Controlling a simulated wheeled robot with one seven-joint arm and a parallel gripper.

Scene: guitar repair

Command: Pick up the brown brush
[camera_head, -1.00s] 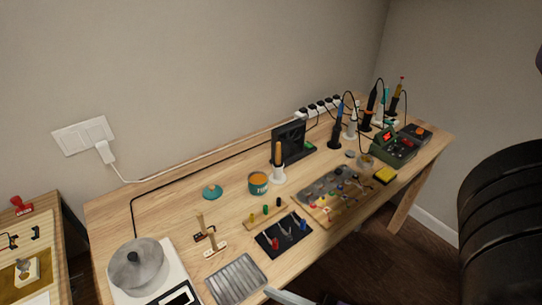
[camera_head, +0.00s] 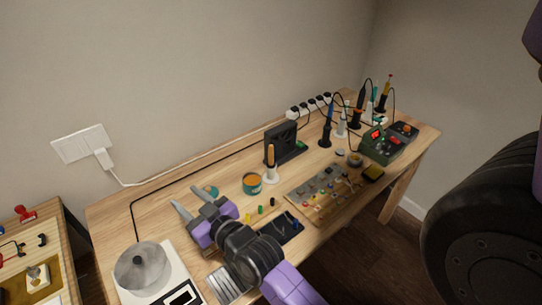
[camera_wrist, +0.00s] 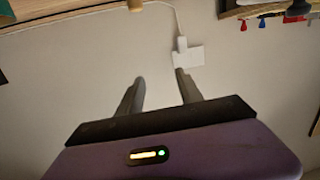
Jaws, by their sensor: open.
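My gripper (camera_head: 185,197) is open and empty above the left part of the wooden workbench, fingers pointing toward the wall. In the wrist view its two fingers (camera_wrist: 158,86) stand apart with only wall and a white socket between them. I cannot make out the brown brush for sure now. Small brush-like pieces with wooden handles lay on the bench earlier, where my gripper and wrist now block the head view. A small wooden piece (camera_wrist: 136,5) shows at the top edge of the wrist view, but I cannot tell what it is.
A teal lid (camera_head: 212,190), a tin (camera_head: 252,185) and an orange-handled tool in a white stand (camera_head: 270,160) are near my gripper. A round pot (camera_head: 140,266) sits at front left.

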